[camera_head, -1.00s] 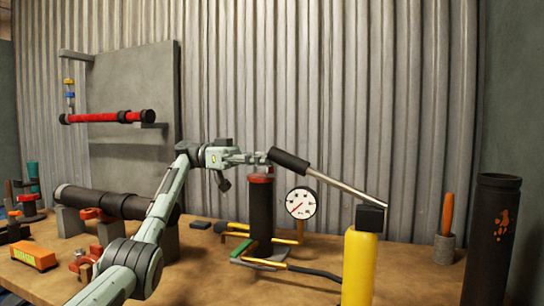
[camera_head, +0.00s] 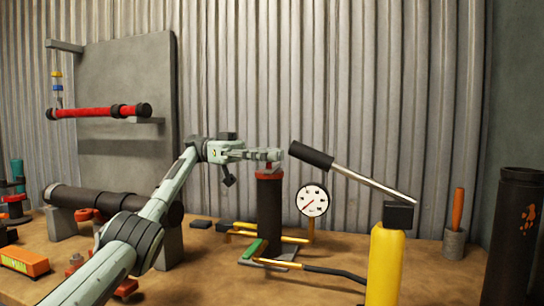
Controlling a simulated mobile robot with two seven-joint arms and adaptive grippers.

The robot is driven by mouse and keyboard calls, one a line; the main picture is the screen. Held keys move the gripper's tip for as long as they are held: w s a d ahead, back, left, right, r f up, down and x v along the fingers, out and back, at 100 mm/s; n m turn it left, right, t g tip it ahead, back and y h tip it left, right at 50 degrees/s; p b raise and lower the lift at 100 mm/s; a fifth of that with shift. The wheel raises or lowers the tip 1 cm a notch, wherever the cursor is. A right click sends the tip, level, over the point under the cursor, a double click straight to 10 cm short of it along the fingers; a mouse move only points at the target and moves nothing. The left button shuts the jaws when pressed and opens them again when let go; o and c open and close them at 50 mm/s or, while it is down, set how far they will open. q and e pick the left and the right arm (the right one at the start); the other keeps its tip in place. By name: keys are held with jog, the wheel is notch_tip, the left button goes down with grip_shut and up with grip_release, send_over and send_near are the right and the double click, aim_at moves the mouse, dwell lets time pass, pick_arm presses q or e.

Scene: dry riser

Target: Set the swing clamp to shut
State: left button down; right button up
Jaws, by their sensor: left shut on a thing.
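A black cylinder (camera_head: 269,212) with a red collar (camera_head: 269,174) stands upright on the bench in the middle. A small red part shows on its top, which appears to be the swing clamp (camera_head: 271,165); most of it is hidden by the fingers, so its setting is unclear. My left gripper (camera_head: 273,155) reaches in from the left, just above the collar. It is shut on that small red part. My right gripper is not in view.
Just right of my left gripper, a black-gripped lever (camera_head: 312,155) slopes down to a yellow cylinder (camera_head: 385,265). A dial gauge (camera_head: 312,201) stands behind. A green-handled part (camera_head: 253,249) lies by the cylinder's foot. A black pipe (camera_head: 90,200) lies left.

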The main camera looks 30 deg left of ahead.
pick_arm(q)
jog(key=shift+a+r, duration=0.1)
dwell(0.4)
jog(key=c, duration=1.3)
grip_release()
